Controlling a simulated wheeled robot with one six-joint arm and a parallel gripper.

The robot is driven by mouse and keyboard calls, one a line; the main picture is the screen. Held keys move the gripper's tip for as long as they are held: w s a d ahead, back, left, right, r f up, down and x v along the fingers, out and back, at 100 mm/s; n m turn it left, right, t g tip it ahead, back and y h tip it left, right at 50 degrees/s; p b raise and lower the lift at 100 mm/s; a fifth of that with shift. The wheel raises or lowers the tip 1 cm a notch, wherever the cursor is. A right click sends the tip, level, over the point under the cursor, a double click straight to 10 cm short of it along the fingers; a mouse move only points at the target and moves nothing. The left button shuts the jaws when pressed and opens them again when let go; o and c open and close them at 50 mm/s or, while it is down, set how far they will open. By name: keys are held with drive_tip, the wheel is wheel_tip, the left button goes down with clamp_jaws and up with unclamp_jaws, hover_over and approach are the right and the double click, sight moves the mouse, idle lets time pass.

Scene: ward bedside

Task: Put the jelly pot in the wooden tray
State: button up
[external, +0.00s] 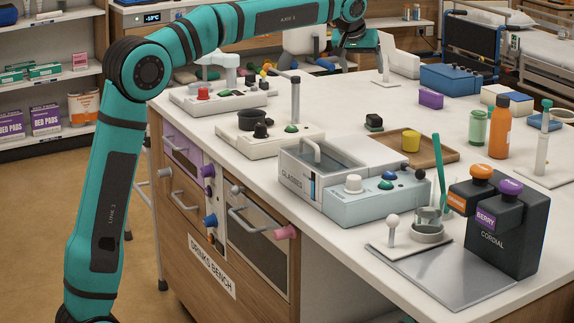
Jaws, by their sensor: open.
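A small yellow pot (411,141), which looks like the jelly pot, stands inside the wooden tray (442,156) on the white bench top. The tray is shallow with a low rim and sits behind the glass-washing unit. My gripper (352,45) is at the far end of my teal arm, over the back of the bench. It is small and dark in this view, behind and to the left of the tray and well apart from the pot. It is open, but its fingertips are hard to make out.
The glass washer (338,180) and black cordial dispenser (490,225) stand in front of the tray. An orange bottle (499,128) and a green cup (474,127) stand to its right. A blue box (458,78) and a purple box (430,98) are behind it.

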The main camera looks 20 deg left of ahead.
drive_tip(key=s+a+r+t, duration=0.25)
drive_tip(key=s+a, duration=0.25)
drive_tip(key=a, duration=0.5)
drive_tip(key=s+a+r+t+h, duration=0.1)
drive_tip(key=s+a+r, duration=0.3)
drive_tip(key=a, duration=0.5)
drive_tip(key=s+a+r+t, duration=0.2)
drive_tip(key=s+a, duration=0.3)
drive_tip(key=a, duration=0.5)
drive_tip(key=s+a+f+t+y, duration=0.1)
drive_tip(key=s+a+f+t, duration=0.2)
drive_tip(key=s+a, duration=0.5)
drive_tip(key=s+a+f+t+y, duration=0.1)
drive_tip(key=s+a+f+t, duration=0.2)
drive_tip(key=s+a, duration=0.5)
drive_tip(key=s+f, duration=0.1)
drive_tip(key=s, duration=0.6)
drive_tip(key=shift+s+a, duration=0.25)
drive_tip(key=shift+s, duration=0.1)
